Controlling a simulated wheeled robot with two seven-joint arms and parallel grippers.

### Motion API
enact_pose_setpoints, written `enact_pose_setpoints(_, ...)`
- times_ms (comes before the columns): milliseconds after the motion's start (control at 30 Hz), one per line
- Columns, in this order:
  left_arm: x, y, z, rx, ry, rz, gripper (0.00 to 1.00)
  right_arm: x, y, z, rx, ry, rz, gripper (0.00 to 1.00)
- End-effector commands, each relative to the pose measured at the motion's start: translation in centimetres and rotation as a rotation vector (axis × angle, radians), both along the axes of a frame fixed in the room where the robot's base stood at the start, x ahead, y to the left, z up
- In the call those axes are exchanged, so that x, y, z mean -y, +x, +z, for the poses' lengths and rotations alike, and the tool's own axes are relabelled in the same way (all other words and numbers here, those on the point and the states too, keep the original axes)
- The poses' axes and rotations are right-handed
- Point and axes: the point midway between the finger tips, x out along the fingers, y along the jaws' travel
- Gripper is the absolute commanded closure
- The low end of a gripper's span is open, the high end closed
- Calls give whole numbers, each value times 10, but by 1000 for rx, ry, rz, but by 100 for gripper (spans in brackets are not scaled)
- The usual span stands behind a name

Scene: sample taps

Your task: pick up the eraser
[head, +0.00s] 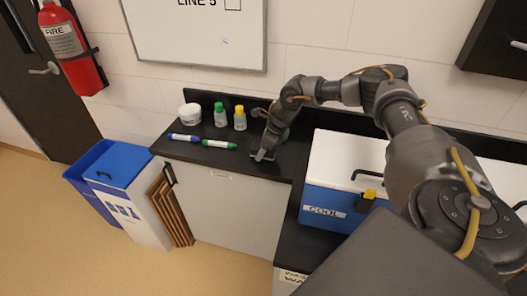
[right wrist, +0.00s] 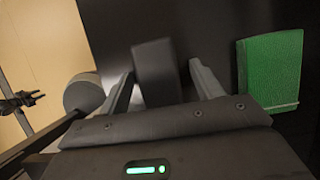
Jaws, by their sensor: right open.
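A dark grey block, which looks like the eraser (right wrist: 155,72), lies on the black counter (right wrist: 215,35) in the right wrist view. It sits between the two fingers of my right gripper (right wrist: 163,85), which is open with a gap on each side of the block. In the head view my right gripper (head: 262,153) is low over the counter, right of the markers, and mostly hides the eraser. A dark shape at the left edge of the right wrist view looks like my left gripper (right wrist: 20,99); it is too small to read its jaws.
A green textured block (right wrist: 270,68) lies right of the gripper. A blue marker (head: 184,137), green marker (head: 219,144), white tub (head: 190,114), green-capped bottle (head: 220,116) and yellow-capped bottle (head: 240,118) are to the left. A blue-and-white cooler (head: 335,185) stands to the right.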

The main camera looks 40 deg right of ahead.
Motion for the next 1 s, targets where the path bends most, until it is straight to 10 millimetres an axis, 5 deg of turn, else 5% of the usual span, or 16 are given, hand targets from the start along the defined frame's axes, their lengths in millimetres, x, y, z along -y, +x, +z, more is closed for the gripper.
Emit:
enact_pose_setpoints(333,0,0,0,0,0,0,64,0,0,-1,-1,-1,0,36)
enact_pose_setpoints(700,0,0,0,0,0,0,64,0,0,-1,0,0,-1,82)
enact_pose_setpoints(1000,0,0,1,-1,0,0,64,0,0,2,0,0,0,83)
